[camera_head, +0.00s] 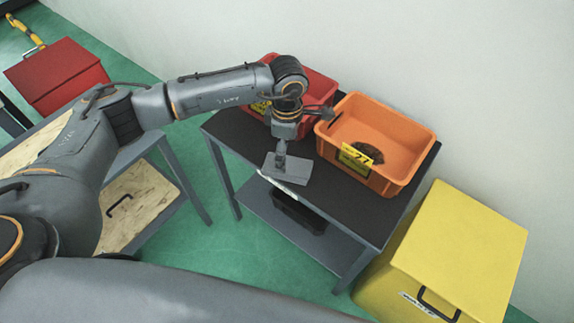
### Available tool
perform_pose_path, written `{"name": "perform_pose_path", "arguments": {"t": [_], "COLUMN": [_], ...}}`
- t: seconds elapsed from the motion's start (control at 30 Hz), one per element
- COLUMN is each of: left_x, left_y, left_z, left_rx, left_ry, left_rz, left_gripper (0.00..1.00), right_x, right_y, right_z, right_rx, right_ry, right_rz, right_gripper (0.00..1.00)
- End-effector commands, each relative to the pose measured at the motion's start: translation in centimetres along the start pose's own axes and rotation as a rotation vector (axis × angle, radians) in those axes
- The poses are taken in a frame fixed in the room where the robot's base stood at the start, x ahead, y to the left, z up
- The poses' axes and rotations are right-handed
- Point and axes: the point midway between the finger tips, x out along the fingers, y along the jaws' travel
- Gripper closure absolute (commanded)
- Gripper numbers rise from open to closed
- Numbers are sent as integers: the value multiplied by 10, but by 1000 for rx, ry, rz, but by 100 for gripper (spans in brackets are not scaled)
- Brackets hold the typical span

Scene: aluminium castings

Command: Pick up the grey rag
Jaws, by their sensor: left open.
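The grey rag (295,169) lies flat near the front edge of the dark-topped table (350,206), in the head view. My left gripper (281,154) points down right above the rag, with its fingertips at or very close to the cloth. It is open and holds nothing that I can see. Whether the fingertips touch the rag cannot be told from this angle. The gripper hides part of the rag. My right gripper is not in view.
An orange crate (408,150) with a yellow label and a dark part inside stands right of the rag. A red crate (318,88) stands behind my left wrist. A yellow bin (468,240) is right of the table, and a red box (58,75) far left. Bare tabletop lies front right.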

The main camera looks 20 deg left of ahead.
Motion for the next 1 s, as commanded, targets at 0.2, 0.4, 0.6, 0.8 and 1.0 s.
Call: {"name": "perform_pose_path", "arguments": {"t": [0.2, 0.4, 0.6, 0.8, 1.0], "left_x": [18, 42, 67, 70, 70], "left_y": [0, 5, 7, 7, 7], "left_z": [1, -2, -2, -2, -2], "left_rx": [2, -1, 0, 1, 0], "left_ry": [-2, -1, -2, -2, -2], "left_rz": [0, -3, -1, 1, 0], "left_gripper": [9, 9, 9, 9, 36], "right_x": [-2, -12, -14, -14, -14], "right_y": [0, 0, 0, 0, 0], "right_z": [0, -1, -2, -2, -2], "right_rx": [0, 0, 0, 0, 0], "right_ry": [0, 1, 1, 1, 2], "right_rz": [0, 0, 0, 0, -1], "right_gripper": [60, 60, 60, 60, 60]}}
